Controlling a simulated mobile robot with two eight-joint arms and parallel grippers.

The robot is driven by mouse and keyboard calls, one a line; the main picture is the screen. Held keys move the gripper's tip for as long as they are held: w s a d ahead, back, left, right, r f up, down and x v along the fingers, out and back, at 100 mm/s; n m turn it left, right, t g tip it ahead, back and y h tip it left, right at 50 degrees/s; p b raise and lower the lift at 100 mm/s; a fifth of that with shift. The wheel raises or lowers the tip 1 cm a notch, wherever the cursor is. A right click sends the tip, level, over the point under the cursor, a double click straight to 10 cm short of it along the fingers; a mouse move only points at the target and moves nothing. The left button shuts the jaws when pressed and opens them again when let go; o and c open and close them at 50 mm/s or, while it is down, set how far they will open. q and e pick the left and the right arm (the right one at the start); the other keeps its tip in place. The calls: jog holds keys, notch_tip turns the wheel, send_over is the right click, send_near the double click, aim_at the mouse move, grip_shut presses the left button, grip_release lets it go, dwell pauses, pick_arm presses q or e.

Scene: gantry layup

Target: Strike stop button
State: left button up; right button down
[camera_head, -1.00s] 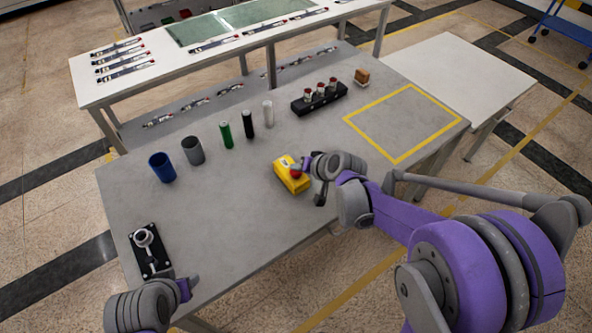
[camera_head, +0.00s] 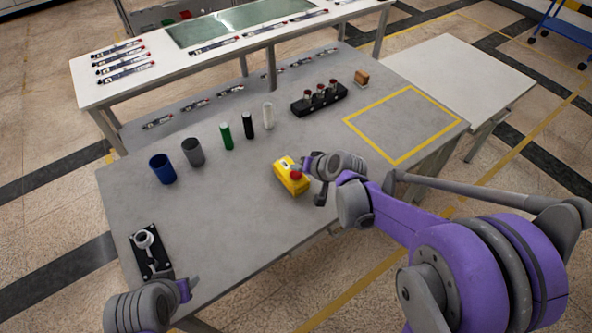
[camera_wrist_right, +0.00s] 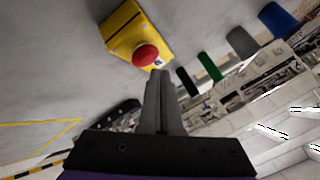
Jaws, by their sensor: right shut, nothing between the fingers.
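The stop button is a red mushroom head on a yellow box (camera_head: 291,177) on the grey table. The red button (camera_wrist_right: 145,55) also shows in the right wrist view, on the box's near face. My right gripper (camera_head: 305,166) is shut and empty, at the right side of the box and close to the button. In the right wrist view its shut fingers (camera_wrist_right: 159,77) end just below and right of the button; I cannot tell whether they touch it. My left gripper (camera_head: 188,288) is at the table's front left edge, seen small and partly hidden by its wrist.
A blue cup (camera_head: 162,169), a grey cup (camera_head: 193,152) and green, black and white cylinders stand behind the box. A black fixture (camera_head: 150,250) sits at the left. A black rack (camera_head: 319,99) and a yellow-taped square (camera_head: 403,124) lie to the right. Table around the box is clear.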

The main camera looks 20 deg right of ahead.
pick_arm(q)
jog(key=shift+w+r, duration=0.15)
jog(key=shift+r, duration=0.15)
pick_arm(e)
jog(key=shift+w+r, duration=0.1)
jog(key=shift+r, duration=0.25)
pick_arm(q)
jog(key=r+p, duration=0.1)
jog(key=w+r+p, duration=0.1)
jog(key=r, duration=0.1)
jog(key=shift+w+r+p, duration=0.3)
jog(key=shift+r+p, duration=0.1)
pick_arm(e)
notch_tip(320, 180, up, 5)
pick_arm(q)
jog(key=shift+s, duration=0.1)
pick_arm(e)
jog(key=n+g+h, duration=0.1)
jog(key=n+h, duration=0.1)
send_near(298, 176)
jog(key=s+a+r, duration=0.2)
jog(key=s+r, duration=0.3)
jog(key=s, duration=0.1)
jog(key=s+d+f+n+g+h, duration=0.1)
jog(key=s+d+h, duration=0.1)
jog(key=s, duration=1)
jog(key=shift+d+f+n, duration=0.4)
jog(key=shift+d, duration=0.1)
